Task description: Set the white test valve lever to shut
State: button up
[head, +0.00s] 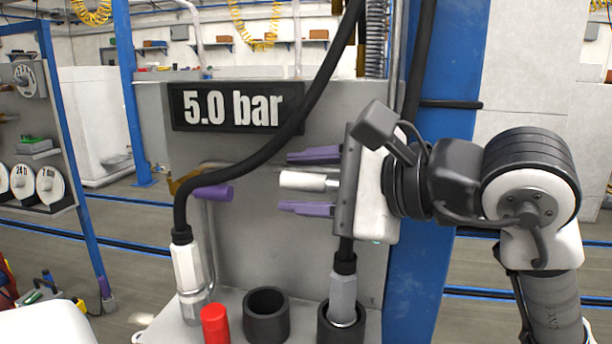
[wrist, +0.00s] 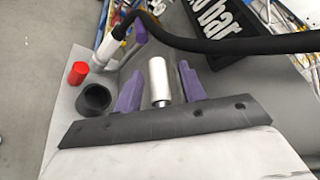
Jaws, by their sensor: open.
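The white test valve lever (head: 308,181) is a short pale cylinder in front of the grey panel, lying about level in the head view. My gripper (head: 287,182) comes from the right with its purple fingers apart, one above and one below the lever. In the wrist view the lever (wrist: 159,80) stands between the two fingers of my gripper (wrist: 162,68), with a visible gap on each side. I cannot tell whether any finger touches it. The lever's pivot is not clearly visible.
A purple-handled lever (head: 213,192) on a brass fitting is just left. A black hose (head: 300,115) crosses before the 5.0 bar display (head: 233,107). Below stand a red cap (head: 215,325), an empty black holder (head: 267,316) and a connector (head: 343,298) in another holder.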

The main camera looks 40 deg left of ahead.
grip_shut()
